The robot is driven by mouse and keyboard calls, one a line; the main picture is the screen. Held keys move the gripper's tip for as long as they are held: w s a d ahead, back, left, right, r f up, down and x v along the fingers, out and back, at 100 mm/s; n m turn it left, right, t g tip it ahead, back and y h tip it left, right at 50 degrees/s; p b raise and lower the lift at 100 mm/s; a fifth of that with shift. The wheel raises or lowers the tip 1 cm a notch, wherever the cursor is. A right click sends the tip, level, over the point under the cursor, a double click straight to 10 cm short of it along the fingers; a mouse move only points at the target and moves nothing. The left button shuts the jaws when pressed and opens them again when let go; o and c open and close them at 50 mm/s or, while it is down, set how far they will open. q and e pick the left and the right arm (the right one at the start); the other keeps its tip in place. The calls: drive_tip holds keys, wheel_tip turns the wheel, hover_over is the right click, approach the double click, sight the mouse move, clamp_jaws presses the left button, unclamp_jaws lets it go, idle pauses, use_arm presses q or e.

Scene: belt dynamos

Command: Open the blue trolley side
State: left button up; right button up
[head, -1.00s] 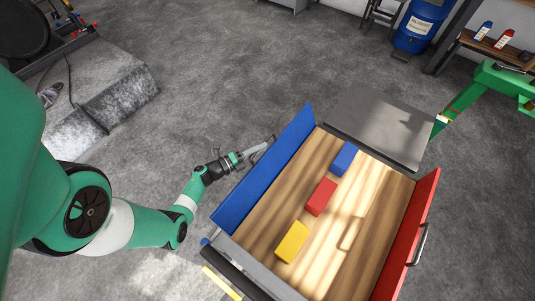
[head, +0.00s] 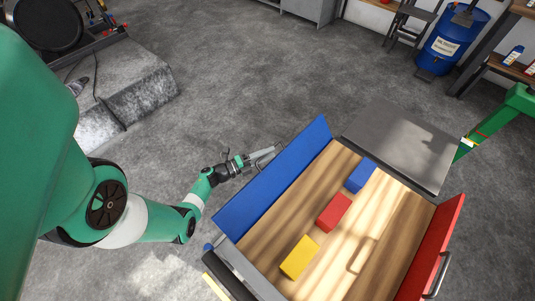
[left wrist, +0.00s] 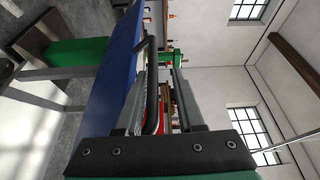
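The blue trolley side (head: 275,172) is a long panel standing upright along the left edge of the wooden trolley bed (head: 277,215). Its dark bar handle (left wrist: 152,88) is on the outer face. My left gripper (head: 268,153) is outside the blue side, at the handle. In the left wrist view, the fingers of my left gripper (left wrist: 160,85) are apart, with the handle between them, nearer the left finger.
Blue (head: 361,175), red (head: 334,212) and yellow (head: 299,257) blocks lie on the bed. A red side (head: 432,255) stands opposite. A grey plate (head: 405,140) is at the far end. Bare floor lies left of the trolley; a blue barrel (head: 450,45) stands behind.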

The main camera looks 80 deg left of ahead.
use_arm(q)
drive_tip(key=shift+s, duration=0.1)
drive_tip(key=shift+s, duration=0.3)
drive_tip(key=p+v, duration=0.1)
drive_tip(key=v, duration=1)
drive_tip(key=shift+w+d+f+p, duration=0.1)
drive_tip(key=shift+p, duration=0.3)
